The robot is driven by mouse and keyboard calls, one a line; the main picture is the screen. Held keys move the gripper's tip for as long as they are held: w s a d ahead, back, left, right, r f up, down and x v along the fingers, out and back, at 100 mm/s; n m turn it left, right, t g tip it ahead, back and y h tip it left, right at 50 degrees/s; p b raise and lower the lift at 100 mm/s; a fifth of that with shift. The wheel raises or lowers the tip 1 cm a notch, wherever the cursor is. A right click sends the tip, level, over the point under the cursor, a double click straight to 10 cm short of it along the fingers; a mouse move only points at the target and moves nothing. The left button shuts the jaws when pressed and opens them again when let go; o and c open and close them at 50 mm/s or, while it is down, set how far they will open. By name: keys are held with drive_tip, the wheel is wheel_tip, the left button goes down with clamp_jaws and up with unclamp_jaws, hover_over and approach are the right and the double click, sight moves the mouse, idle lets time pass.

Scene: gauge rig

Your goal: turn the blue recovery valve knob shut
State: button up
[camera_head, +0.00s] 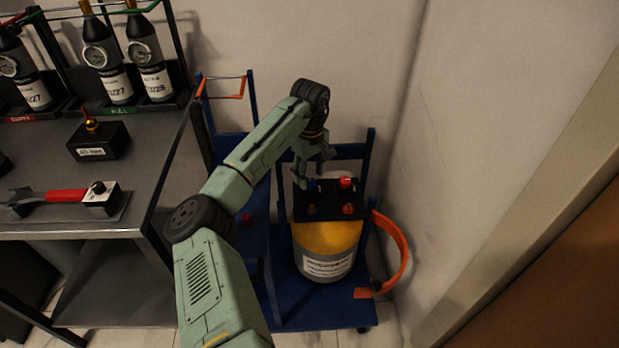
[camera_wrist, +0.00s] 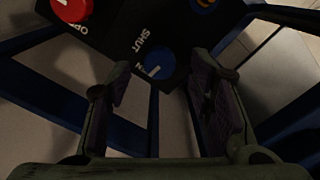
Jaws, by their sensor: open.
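The blue knob (camera_wrist: 159,63) is on a black panel, between and just beyond my gripper's fingertips in the wrist view. It has a pale pointer line, and the word SHUT is printed beside it. In the head view the blue knob (camera_head: 311,184) sits at the panel's back left, partly under my gripper (camera_head: 313,168). My gripper is open in the wrist view (camera_wrist: 160,85), its two fingers apart with nothing between them. I cannot tell whether a finger touches the knob.
A red knob (camera_head: 346,183) sits right of the blue one on the black panel (camera_head: 329,201). The panel tops a yellow and grey cylinder (camera_head: 326,243) on a blue cart (camera_head: 310,317). An orange strap (camera_head: 402,250) curves at its right. A steel bench (camera_head: 75,220) stands left.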

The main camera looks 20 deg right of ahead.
drive_tip(key=shift+f, duration=1.1)
drive_tip(key=shift+c, duration=0.6)
clamp_jaws()
